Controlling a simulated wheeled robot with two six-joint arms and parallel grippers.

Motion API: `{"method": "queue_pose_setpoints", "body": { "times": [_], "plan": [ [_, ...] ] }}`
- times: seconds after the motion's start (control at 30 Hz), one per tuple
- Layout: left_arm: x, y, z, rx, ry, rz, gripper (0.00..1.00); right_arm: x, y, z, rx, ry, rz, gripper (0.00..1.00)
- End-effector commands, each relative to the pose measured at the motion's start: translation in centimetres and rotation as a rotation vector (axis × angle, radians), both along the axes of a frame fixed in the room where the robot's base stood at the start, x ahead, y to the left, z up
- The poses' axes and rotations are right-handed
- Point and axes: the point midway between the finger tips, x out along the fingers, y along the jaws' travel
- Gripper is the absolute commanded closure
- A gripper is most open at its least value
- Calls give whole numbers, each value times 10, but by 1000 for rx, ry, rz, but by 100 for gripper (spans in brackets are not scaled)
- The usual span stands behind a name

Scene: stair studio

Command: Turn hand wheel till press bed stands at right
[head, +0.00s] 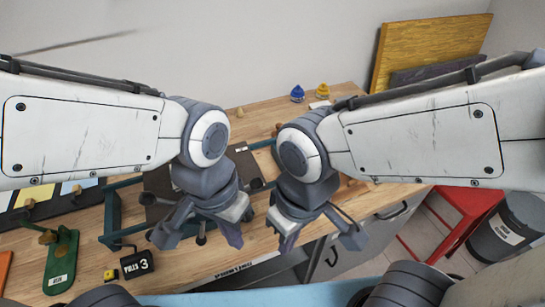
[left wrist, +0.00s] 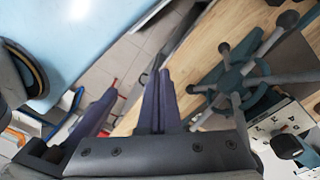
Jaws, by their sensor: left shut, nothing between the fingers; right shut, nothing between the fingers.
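The press has a teal frame (head: 113,212) on the wooden bench, with a dark plate (head: 158,182) inside it that seems to be the bed. My arms and grippers cover much of it, so I cannot tell the bed's position. That gripper is shut and empty, beside the wheel. My right gripper (head: 316,222) is shut and empty, to the right of it over the bench's front edge.
A black counter block (head: 137,264) and a green board (head: 62,262) with a wooden piece lie at the bench's front left. Blue (head: 297,93) and yellow (head: 322,90) small pieces stand at the back. A red stool (head: 467,205) and a grey bin (head: 507,228) stand at right.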

Motion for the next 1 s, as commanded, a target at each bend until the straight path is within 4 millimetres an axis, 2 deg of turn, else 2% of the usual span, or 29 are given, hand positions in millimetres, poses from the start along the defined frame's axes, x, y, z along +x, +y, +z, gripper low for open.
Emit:
{"method": "queue_pose_setpoints", "body": {
  "times": [0.03, 0.1, 0.3, 0.4, 0.5, 0.6, 0.7, 0.87, 1.0],
  "plan": [
    [15, -4, 18, 4, 27, 62, 100, 0, 0, 11, 0, 0, 0, 100],
    [39, -11, 39, 14, 83, 164, 100, 0, 0, 23, 0, 0, 0, 100],
    [124, -20, 94, 34, 282, 495, 100, 0, 0, 56, 0, 0, -1, 100],
    [161, -15, 111, 37, 372, 629, 100, 0, 0, 68, 1, -1, -2, 100],
    [188, -7, 122, 38, 442, 725, 100, 0, 0, 77, 0, 0, -2, 100],
    [205, -1, 127, 38, 490, 785, 100, 0, 0, 82, 0, 0, -3, 100],
    [213, 2, 128, 39, 512, 810, 100, 0, 0, 83, 0, 0, -3, 100],
    [208, -2, 116, 41, 519, 815, 100, 0, 0, 85, 0, 0, -3, 100],
    [196, -9, 94, 42, 521, 814, 100, 0, 0, 91, 0, 0, -3, 100]
  ]
}}
